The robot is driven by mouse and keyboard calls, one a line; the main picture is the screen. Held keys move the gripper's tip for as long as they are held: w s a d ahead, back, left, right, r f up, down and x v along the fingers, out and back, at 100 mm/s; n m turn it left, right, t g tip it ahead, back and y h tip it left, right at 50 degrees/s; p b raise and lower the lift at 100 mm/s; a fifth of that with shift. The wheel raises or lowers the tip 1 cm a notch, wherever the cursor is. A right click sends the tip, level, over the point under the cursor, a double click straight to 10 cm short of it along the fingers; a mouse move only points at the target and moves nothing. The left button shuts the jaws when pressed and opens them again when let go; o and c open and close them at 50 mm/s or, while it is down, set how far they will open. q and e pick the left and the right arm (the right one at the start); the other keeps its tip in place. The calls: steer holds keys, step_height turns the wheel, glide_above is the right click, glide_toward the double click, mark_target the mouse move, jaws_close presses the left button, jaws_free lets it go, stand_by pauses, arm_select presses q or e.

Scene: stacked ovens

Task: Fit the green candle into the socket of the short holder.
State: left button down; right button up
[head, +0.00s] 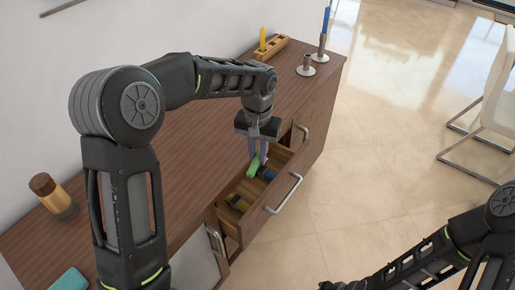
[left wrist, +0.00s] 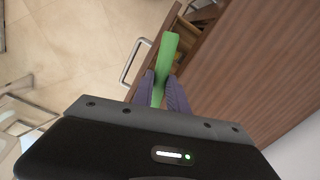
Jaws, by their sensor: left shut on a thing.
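The green candle (head: 253,167) is between the fingers of my left gripper (head: 258,152), which is shut on it above the open drawer (head: 244,223). In the left wrist view the green candle (left wrist: 166,58) sticks out past the purple-grey fingers (left wrist: 164,88), slightly tilted. The short holder (head: 306,66) is a metal stand with a round base on the far right end of the cabinet top. No candle shows in it. My left gripper is well apart from it. My right arm shows at lower right; its gripper (head: 333,286) is only partly in view.
A taller holder with a blue candle (head: 326,21) stands just behind the short holder. A wooden block (head: 270,47) with a yellow candle is beside them. The drawer holds yellow and blue items. A brown jar (head: 52,194) and a teal item (head: 69,280) are at left.

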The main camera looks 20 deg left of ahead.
arm_select(q)
steer(key=s+f, duration=0.1)
steer(key=f, duration=0.3)
steer(key=s+f, duration=0.2)
steer(key=f, duration=0.3)
steer(key=s+f, duration=0.2)
steer(key=f, duration=0.3)
steer(key=shift+s, duration=0.25)
steer(key=shift+w+d, duration=0.15)
